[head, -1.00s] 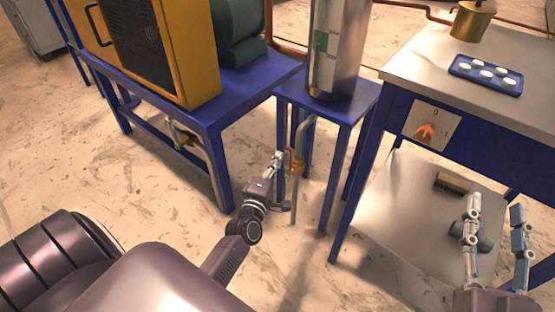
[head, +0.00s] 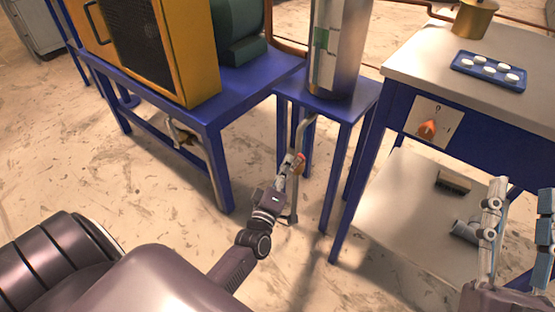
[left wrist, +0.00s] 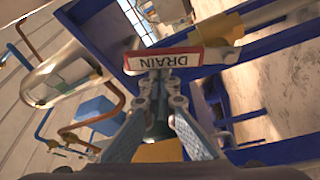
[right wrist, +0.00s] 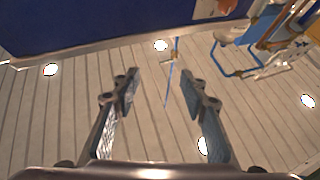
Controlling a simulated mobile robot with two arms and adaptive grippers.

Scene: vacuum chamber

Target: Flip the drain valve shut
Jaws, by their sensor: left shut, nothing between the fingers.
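The drain valve's red handle (head: 300,160), with a white DRAIN label, hangs on the pipe (head: 303,128) under the steel cylinder. In the left wrist view the handle (left wrist: 180,60) lies across the picture, just beyond my fingertips, beside the brass valve body (left wrist: 216,28). My left gripper (head: 292,167) is shut and empty, its tips at or very near the handle; I cannot tell whether they touch. The gripper hides part of the valve and lower pipe in the head view. My right gripper (right wrist: 157,85) is open and empty, away at the lower right of the head view (head: 520,195).
The steel cylinder (head: 338,50) stands on a small blue stand (head: 345,103). A blue frame (head: 215,115) with a yellow machine is to the left. A bench (head: 420,60) with a blue tray and an orange knob (head: 428,128) is to the right. A brush (head: 453,182) lies on its lower shelf.

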